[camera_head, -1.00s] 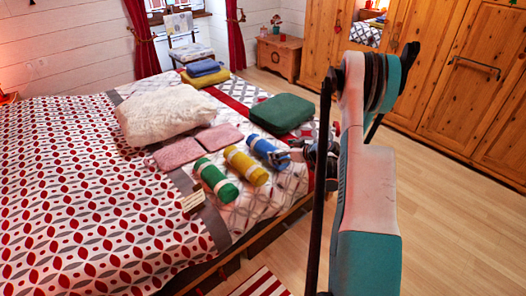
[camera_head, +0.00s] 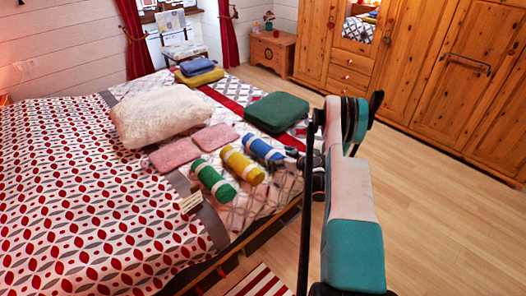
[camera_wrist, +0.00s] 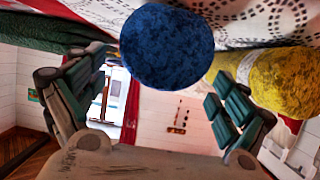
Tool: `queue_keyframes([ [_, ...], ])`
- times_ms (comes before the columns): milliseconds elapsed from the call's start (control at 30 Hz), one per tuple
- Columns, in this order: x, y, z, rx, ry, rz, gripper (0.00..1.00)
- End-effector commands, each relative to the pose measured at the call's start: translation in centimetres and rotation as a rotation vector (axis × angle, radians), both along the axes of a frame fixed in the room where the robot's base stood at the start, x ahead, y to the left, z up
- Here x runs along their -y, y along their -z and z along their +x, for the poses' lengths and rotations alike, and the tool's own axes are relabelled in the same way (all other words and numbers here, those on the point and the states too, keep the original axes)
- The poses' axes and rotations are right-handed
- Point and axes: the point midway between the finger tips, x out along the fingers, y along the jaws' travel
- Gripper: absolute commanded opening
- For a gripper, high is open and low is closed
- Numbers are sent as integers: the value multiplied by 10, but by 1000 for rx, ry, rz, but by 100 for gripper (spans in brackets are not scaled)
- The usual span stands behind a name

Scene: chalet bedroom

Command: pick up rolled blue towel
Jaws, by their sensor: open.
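The rolled blue towel (camera_head: 262,149) lies on the bed near its right edge, with a pale band around it. Its round blue end (camera_wrist: 167,47) fills the upper middle of the wrist view. My gripper (camera_wrist: 155,108) is open and empty, its two fingers spread wide at left and right. The towel's end shows between and above the fingers in that view, and I see no contact.
A rolled yellow towel (camera_head: 243,165) lies just left of the blue one, then a rolled green towel (camera_head: 213,180). A folded green towel (camera_head: 276,112) lies behind. Pink cloths (camera_head: 175,154) and a white pillow (camera_head: 162,116) are farther left. Open floor (camera_head: 430,220) is at right.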

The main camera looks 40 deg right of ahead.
Motion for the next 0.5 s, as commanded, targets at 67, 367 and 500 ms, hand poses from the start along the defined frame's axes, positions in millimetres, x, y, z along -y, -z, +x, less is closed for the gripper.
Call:
queue_keyframes([
  [67, -1, 4, 6, 0, -1, 0, 93],
  [367, -1, 15, 23, -1, -2, 1, 93],
  [500, -2, 26, 42, 0, -2, 0, 93],
])
